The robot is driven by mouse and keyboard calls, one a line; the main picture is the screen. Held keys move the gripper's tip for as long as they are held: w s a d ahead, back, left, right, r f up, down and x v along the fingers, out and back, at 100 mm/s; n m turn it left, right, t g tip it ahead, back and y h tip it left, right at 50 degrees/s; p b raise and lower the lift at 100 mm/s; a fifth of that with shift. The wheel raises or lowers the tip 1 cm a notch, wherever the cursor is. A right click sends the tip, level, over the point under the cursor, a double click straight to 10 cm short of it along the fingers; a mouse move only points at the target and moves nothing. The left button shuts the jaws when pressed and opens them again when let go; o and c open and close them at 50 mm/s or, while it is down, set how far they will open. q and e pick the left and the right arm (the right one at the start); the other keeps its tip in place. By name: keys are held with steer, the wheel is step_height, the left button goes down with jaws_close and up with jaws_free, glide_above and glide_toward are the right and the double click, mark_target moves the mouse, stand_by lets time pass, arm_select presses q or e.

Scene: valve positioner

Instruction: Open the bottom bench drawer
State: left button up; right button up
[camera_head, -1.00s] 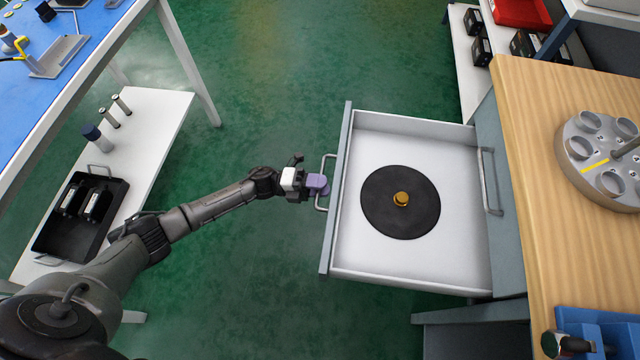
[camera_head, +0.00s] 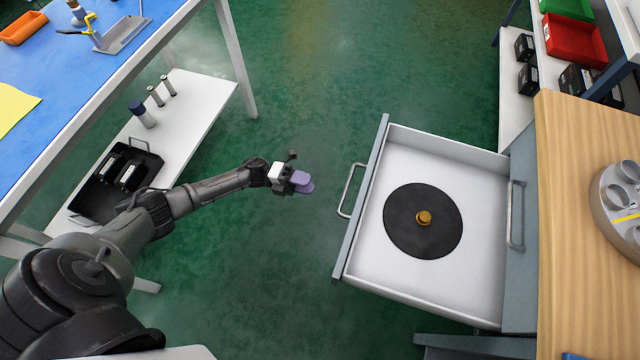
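The bench drawer (camera_head: 374,262) is pulled well out of the wooden-topped bench (camera_head: 567,180) at the right. Its grey front carries a bar handle (camera_head: 349,190) facing left. A black disc (camera_head: 400,232) with a brass knob (camera_head: 424,218) lies inside on the white floor. Another handle (camera_head: 516,215) shows on the bench front behind the open drawer. My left gripper (camera_head: 302,183), with purplish fingertips, is left of the drawer handle, apart from it, with green floor between. Whether its fingers are parted is too small to tell. My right gripper is not in view.
A blue-topped table (camera_head: 75,75) stands at the left. Its white lower shelf (camera_head: 195,105) holds a black tray (camera_head: 100,207) and several cylinders. A round grey holder (camera_head: 608,205) sits on the bench. A red bin (camera_head: 572,40) is at the back right. Green floor between is clear.

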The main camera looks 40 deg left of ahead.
arm_select(q)
steer(key=shift+v, duration=0.9)
